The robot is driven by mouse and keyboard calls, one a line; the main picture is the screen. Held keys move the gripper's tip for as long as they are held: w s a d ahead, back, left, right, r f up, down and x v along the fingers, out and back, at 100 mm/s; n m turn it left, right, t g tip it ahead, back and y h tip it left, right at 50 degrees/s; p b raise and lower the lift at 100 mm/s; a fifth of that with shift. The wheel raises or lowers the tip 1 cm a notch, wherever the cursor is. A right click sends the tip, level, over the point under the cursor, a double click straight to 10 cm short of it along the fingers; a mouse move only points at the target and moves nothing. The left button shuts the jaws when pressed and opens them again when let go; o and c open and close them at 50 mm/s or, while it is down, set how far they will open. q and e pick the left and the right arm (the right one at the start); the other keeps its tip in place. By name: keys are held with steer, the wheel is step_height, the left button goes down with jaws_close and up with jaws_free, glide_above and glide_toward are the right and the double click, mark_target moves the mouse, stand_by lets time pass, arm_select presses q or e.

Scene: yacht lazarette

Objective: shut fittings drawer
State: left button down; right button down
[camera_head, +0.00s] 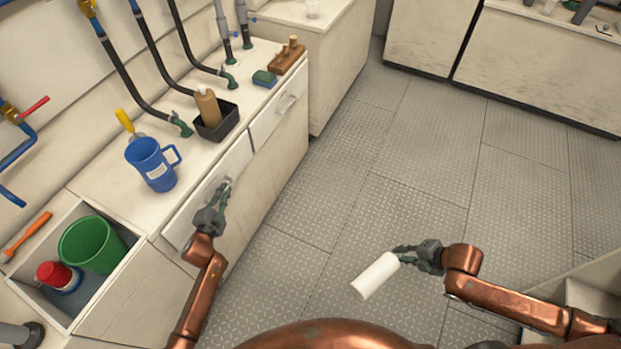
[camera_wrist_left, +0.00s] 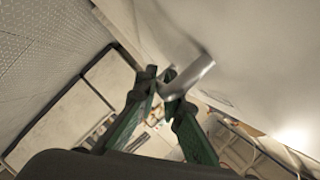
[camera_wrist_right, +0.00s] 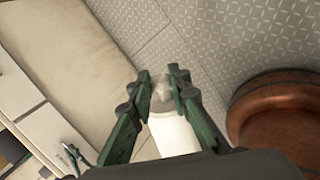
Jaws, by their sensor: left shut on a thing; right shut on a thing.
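The near drawer front (camera_head: 237,160) is a white panel in the side of the long counter. No open drawer interior shows; I cannot tell whether a small gap remains. My left gripper (camera_head: 222,192) is at this drawer, its fingers closed on the metal bar handle, which shows in the left wrist view (camera_wrist_left: 190,78). A second drawer front (camera_head: 268,122) with its own handle (camera_head: 288,103) sits farther along and looks flush. My right gripper (camera_head: 402,254) is shut on a white cylinder (camera_head: 375,276), held over the floor; it also shows in the right wrist view (camera_wrist_right: 172,135).
An open bin (camera_head: 141,255) holds a green bucket (camera_head: 90,244). The plated floor (camera_head: 420,150) is clear.

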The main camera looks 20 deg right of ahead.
arm_select(q)
steer(key=shift+w+a+r, duration=0.1)
steer(key=shift+w+a, duration=0.1)
steer(key=shift+a, duration=0.1)
steer(key=c, duration=2.3)
jaws_free()
steer(key=v, duration=1.2)
steer(key=shift+d, duration=0.1)
